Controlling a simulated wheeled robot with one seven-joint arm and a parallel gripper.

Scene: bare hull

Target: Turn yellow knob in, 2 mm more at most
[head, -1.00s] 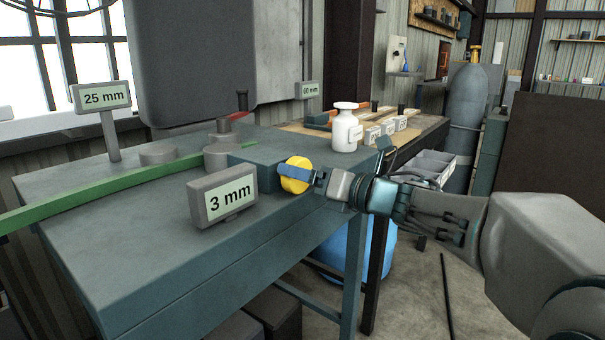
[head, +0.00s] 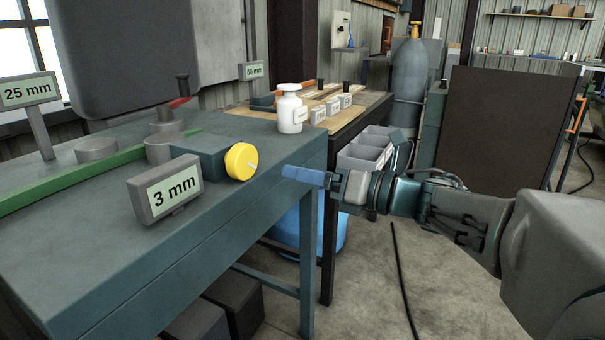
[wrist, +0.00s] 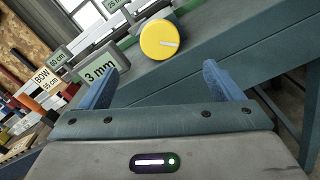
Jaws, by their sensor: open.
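The yellow knob (head: 241,161) sits on the end of a blue-grey block (head: 203,153) on the workbench, with a white line on its face. A display beside it (head: 166,188) reads 3 mm. In the wrist view the knob (wrist: 161,40) lies ahead of the jaws and its white line is nearly level. My gripper (head: 292,174) is to the right of the knob, apart from it. In the wrist view my gripper (wrist: 158,84) has its two blue fingers wide apart with nothing between them.
A green bar (head: 70,182) lies along the bench, running past grey round posts. A white bottle (head: 291,110) stands near the bench's right end. Open floor lies to the right.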

